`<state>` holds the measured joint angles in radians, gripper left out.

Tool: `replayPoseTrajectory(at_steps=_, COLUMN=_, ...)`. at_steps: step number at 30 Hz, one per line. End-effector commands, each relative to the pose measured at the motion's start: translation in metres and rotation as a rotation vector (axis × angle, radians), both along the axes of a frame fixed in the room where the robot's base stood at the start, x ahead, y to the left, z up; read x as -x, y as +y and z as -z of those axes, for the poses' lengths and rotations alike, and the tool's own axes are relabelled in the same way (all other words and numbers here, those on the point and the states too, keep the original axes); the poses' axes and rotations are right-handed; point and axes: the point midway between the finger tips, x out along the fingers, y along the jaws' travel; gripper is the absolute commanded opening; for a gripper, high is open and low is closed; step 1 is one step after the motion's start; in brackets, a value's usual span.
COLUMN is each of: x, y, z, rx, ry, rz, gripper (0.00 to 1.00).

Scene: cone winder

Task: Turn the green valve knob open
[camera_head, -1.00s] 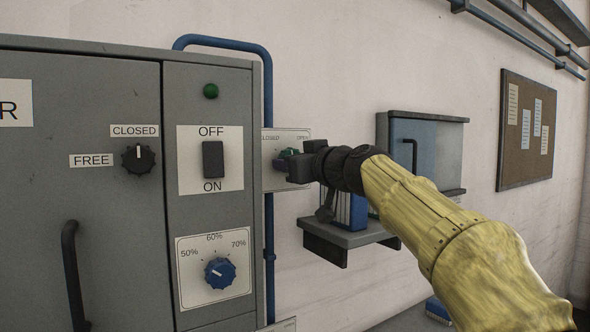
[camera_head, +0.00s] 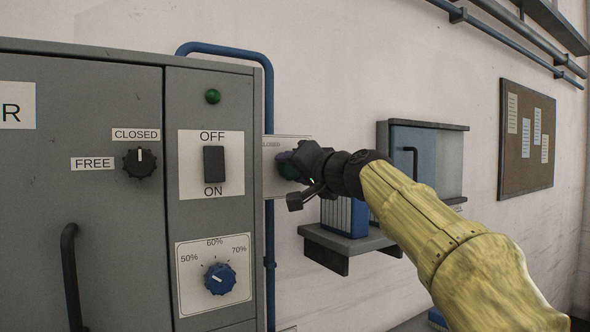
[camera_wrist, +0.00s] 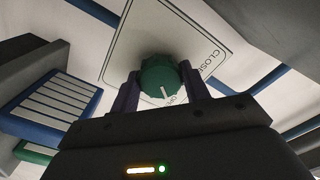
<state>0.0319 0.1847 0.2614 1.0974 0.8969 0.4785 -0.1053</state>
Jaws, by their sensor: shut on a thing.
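The green valve knob (camera_wrist: 160,80) sits on a white label plate (camera_wrist: 123,57) and shows between my fingers in the wrist view. A white pointer line on it points down toward my gripper body in that view. My gripper (camera_wrist: 160,92) is shut on the knob, one dark finger on each side. The "CLOSED" word on the plate is partly readable; the "OPEN" word is hidden in the head view.
Left of the plate stands a grey cabinet (camera_head: 90,250) with a black knob (camera_head: 140,163), an OFF/ON switch (camera_head: 214,167) and a blue dial (camera_head: 220,279). A blue pipe (camera_head: 268,230) runs beside it. A shelf (camera_head: 350,240) with a blue object (camera_head: 345,217) lies below my wrist.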

Motion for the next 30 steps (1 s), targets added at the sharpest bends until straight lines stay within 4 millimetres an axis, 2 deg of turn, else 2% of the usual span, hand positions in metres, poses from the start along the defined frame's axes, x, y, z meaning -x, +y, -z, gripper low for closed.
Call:
replayPoseTrajectory(at_steps=9, x=-0.0003, y=0.0001, z=0.0011, rx=-0.097, ry=0.068, rz=-0.001, gripper=0.23)
replayPoseTrajectory(at_steps=22, x=-0.0003, y=0.0002, z=0.0011, rx=-0.108, ry=0.076, rz=-0.001, gripper=0.23)
replayPoseTrajectory(at_steps=23, x=-0.0003, y=0.0002, z=0.0013, rx=-0.108, ry=0.076, rz=-0.001, gripper=0.48)
replayPoseTrajectory(at_steps=26, x=-0.0002, y=0.0002, z=0.0010, rx=-0.107, ry=0.075, rz=-0.001, gripper=0.68)
replayPoseTrajectory(at_steps=30, x=-0.0001, y=0.0002, z=0.0006, rx=-0.107, ry=0.074, rz=0.000, gripper=0.68)
